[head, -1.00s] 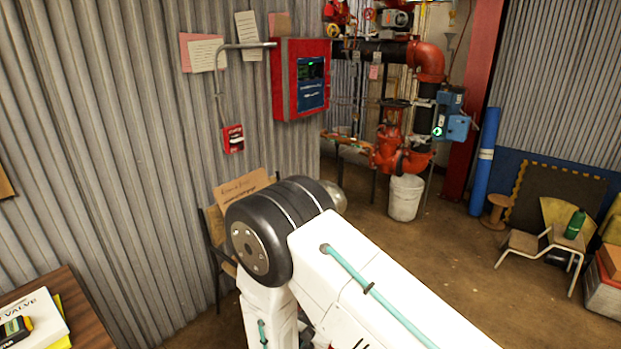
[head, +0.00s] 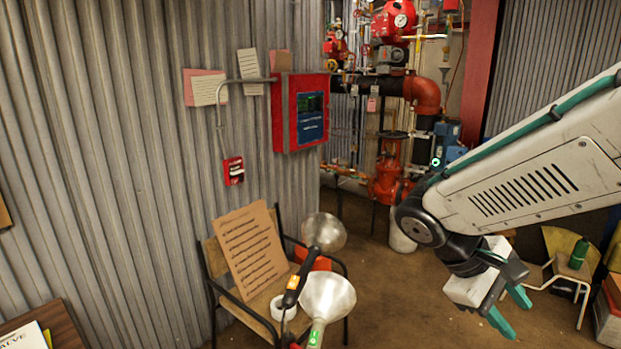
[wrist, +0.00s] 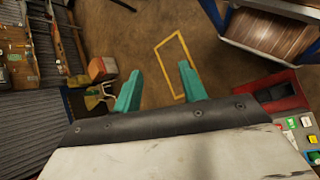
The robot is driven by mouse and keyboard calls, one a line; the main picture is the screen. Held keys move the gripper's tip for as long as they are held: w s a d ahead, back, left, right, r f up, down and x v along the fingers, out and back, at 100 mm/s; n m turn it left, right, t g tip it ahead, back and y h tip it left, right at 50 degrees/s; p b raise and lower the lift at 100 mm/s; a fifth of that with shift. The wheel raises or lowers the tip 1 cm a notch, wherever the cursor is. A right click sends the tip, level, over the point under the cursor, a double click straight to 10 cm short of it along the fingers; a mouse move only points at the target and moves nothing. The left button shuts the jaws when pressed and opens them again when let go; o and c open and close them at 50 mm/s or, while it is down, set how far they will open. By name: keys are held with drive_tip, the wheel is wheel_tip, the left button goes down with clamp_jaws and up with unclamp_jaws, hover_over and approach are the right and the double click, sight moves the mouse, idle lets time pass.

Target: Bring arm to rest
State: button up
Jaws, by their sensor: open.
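My gripper (head: 509,312) hangs at the lower right of the head view, with its two teal fingers apart and nothing between them. It points downward, and my white arm reaches in from the right edge. In the wrist view my gripper (wrist: 158,88) is also open and empty. Its fingers are over bare brown floor, with a yellow floor outline (wrist: 171,62) beyond them.
A chair (head: 262,300) holds a cardboard sign (head: 249,254). Metal funnel-like heads (head: 327,296) stand in front. A red panel (head: 300,111) hangs on the corrugated wall. Red pipework (head: 390,180) and a white bucket (head: 402,238) are behind my arm. A small chair (head: 562,262) stands right.

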drive_tip(key=s+a+r+m+t+y, duration=0.1)
drive_tip(key=s+a+m+t+y, duration=0.1)
drive_tip(key=s+m+y, duration=0.1)
drive_tip(key=s+a+r+m+t+y, duration=0.1)
drive_tip(key=s+r+m+t+y, duration=0.1)
drive_tip(key=s+y, duration=0.3)
drive_tip(key=s+m, duration=0.1)
drive_tip(key=s, duration=0.2)
drive_tip(key=shift+a+r, duration=0.3)
drive_tip(key=shift+a, duration=0.05)
idle(5.0)
